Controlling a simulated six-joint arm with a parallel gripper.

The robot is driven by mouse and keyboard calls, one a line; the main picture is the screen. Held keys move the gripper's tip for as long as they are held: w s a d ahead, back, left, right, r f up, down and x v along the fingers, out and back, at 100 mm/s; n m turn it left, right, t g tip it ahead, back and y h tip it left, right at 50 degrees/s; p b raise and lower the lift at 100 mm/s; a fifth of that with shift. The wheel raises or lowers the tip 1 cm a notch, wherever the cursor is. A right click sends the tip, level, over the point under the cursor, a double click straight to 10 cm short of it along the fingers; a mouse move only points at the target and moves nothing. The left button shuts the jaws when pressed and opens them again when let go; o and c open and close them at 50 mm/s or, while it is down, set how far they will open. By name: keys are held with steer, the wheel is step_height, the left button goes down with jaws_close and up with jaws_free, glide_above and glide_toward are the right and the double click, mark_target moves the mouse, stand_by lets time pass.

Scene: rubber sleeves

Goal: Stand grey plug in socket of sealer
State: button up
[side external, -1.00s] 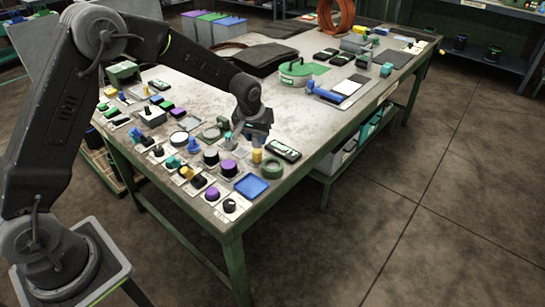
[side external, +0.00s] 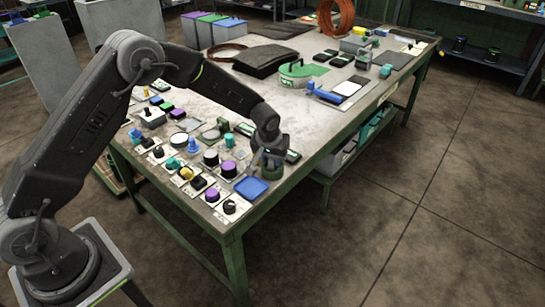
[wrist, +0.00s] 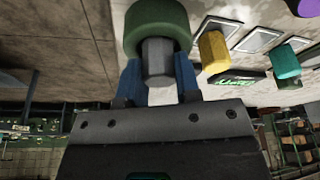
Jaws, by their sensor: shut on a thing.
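The grey plug (wrist: 157,58) has flat faces and stands between the two blue fingers of my gripper (wrist: 158,82) in the wrist view. The fingers are shut on it. The sealer, a round dark green body (wrist: 157,22), lies just beyond the plug. The plug's far end overlaps the sealer's dark opening; I cannot tell how deep it sits, if at all. The plug is too small to make out there.
Several knobs on plates fill the table's left side.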

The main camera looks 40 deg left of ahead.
steer(key=o, duration=0.9)
steer(key=shift+f, duration=0.15)
steer(key=v, duration=1.2)
steer(key=shift+r, duration=0.2)
steer(key=s+a+r+m+t, duration=0.1)
steer(key=s+r+m, duration=0.1)
steer(key=s+r, duration=0.75)
steer(key=s+a+r+m+t, duration=0.1)
steer(key=s+r, duration=0.5)
steer(key=s, duration=0.6)
steer(key=s+f+m+h, duration=0.1)
steer(key=s, duration=0.8)
steer(key=shift+s+d+f+m, duration=0.2)
steer(key=shift+m, duration=0.1)
